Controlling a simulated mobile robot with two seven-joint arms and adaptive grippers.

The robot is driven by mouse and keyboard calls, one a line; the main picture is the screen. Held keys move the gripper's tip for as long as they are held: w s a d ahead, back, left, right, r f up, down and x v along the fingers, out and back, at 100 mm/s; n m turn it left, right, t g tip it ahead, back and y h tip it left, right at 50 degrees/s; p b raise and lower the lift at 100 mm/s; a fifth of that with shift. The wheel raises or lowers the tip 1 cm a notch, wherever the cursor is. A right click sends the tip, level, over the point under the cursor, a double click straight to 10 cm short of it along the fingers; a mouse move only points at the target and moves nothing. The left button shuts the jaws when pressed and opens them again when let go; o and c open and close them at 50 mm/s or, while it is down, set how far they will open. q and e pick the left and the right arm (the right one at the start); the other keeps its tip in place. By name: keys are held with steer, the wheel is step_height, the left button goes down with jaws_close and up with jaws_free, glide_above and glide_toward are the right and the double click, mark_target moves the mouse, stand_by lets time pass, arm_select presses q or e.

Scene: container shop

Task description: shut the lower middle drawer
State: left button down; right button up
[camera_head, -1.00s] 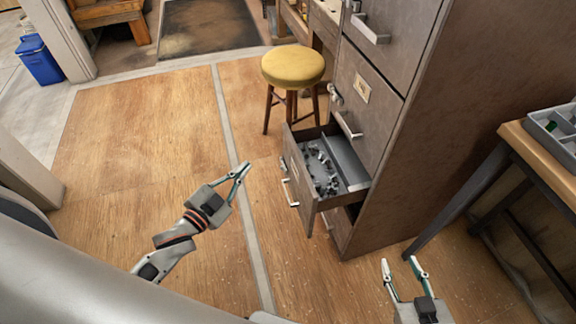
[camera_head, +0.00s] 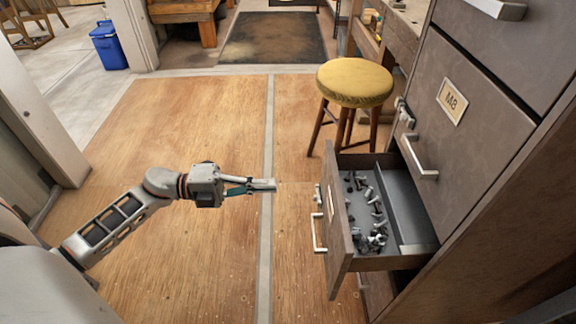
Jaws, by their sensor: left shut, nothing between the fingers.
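The lower middle drawer (camera_head: 337,224) stands pulled out of the grey-brown cabinet (camera_head: 466,130). Its front faces left and has a metal handle (camera_head: 318,232). Several small grey and dark metal parts (camera_head: 370,215) lie inside it, beside a grey divider. My left gripper (camera_head: 268,185) is shut and empty. It points right towards the drawer front and is apart from it, with a gap of floor between in the picture. My right gripper is out of view.
A stool with a yellow seat (camera_head: 355,82) stands behind the drawer. The drawer above, labelled M8 (camera_head: 452,101), is shut. A blue bin (camera_head: 109,46) stands far left. The wooden floor (camera_head: 180,130) left of the drawer is clear.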

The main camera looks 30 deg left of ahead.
mark_target(333, 182)
arm_select(q)
steer(key=b+x, duration=0.1)
steer(key=x, duration=1.1)
steer(key=shift+w+d, duration=0.1)
steer(key=shift+d, duration=0.05)
steer(key=shift+w+d, duration=0.1)
steer(key=shift+d, duration=0.05)
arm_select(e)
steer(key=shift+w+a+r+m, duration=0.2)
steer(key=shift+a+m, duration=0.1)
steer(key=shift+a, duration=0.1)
arm_select(q)
steer(key=shift+w+d+r, duration=0.15)
steer(key=shift+w+d, duration=0.2)
steer(key=shift+d, duration=0.1)
steer(key=p+x, duration=0.1)
steer(key=x, duration=0.4)
steer(key=shift+r, duration=0.2)
steer(key=x, duration=1.1)
steer(key=shift+w+d+f, duration=0.25)
steer(key=shift+d+f, duration=0.05)
steer(key=shift+f, duration=0.05)
steer(key=shift+w+d, duration=0.45)
steer(key=shift+d, duration=0.15)
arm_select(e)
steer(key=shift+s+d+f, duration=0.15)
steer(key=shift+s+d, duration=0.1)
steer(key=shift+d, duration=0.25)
